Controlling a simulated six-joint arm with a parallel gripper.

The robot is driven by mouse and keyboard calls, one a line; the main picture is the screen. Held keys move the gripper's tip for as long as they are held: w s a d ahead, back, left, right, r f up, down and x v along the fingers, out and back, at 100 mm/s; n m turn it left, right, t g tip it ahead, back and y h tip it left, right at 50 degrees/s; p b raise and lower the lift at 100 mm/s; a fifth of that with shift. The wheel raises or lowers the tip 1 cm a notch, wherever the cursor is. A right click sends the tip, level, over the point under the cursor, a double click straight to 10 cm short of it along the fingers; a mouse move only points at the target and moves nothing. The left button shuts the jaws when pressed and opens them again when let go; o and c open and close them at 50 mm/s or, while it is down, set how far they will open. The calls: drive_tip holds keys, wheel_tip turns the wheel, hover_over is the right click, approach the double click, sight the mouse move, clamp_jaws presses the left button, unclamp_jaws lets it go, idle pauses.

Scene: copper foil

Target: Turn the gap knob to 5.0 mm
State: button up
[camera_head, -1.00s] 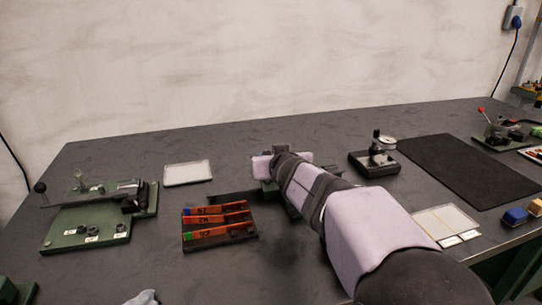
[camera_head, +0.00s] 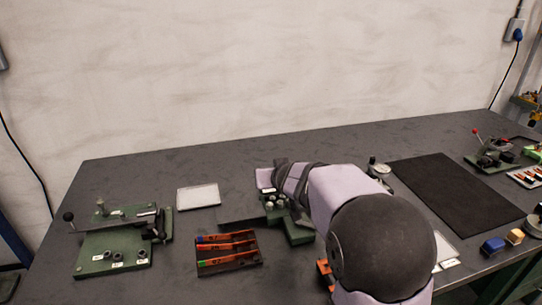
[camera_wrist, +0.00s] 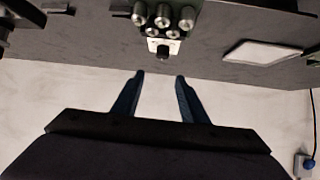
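A green roller device with several silver rollers (camera_wrist: 164,16) shows at the top of the wrist view. On its near face is a pale plate (camera_wrist: 153,46) with a small black knob (camera_wrist: 163,54), which looks like the gap knob; its setting is too small to read. My gripper (camera_wrist: 159,75) is open and empty, its two blue fingers apart, with the knob beyond the tips and roughly between them. In the head view the roller device (camera_head: 276,202) is partly hidden by my arm. My gripper's fingers and the knob cannot be made out there.
A tray of orange-handled tools (camera_head: 230,266) lies left of my arm, with a white pad (camera_head: 198,196) behind it. A green lever fixture (camera_head: 118,252) stands farther left. A dial gauge stand (camera_head: 378,168) and a black mat (camera_head: 450,190) are right of my arm.

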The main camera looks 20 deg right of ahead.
drive_tip(key=shift+w+r+g+p, duration=0.15)
drive_tip(key=shift+w+r+p, duration=0.05)
drive_tip(key=shift+r+p, duration=0.35)
drive_tip(key=shift+w+r+g+p, duration=0.2)
drive_tip(key=shift+r+p, duration=0.2)
drive_tip(key=shift+p, duration=0.25)
drive_tip(key=w+d+m+g+p, duration=0.35)
drive_tip(key=w+m+p, duration=0.2)
drive_tip(key=p, duration=0.85)
drive_tip(key=s+a+n+g, duration=0.2)
drive_tip(key=n, duration=0.1)
drive_tip(key=s+a+n, duration=0.1)
drive_tip(key=n, duration=0.1)
drive_tip(key=shift+a+f+n+g+y, duration=0.15)
drive_tip(key=shift+f+n+g+y, duration=0.1)
drive_tip(key=shift+g+y, duration=0.15)
drive_tip(key=shift+f, duration=0.1)
drive_tip(key=shift+p+x, duration=1.5)
drive_tip(key=shift+x, duration=2.1)
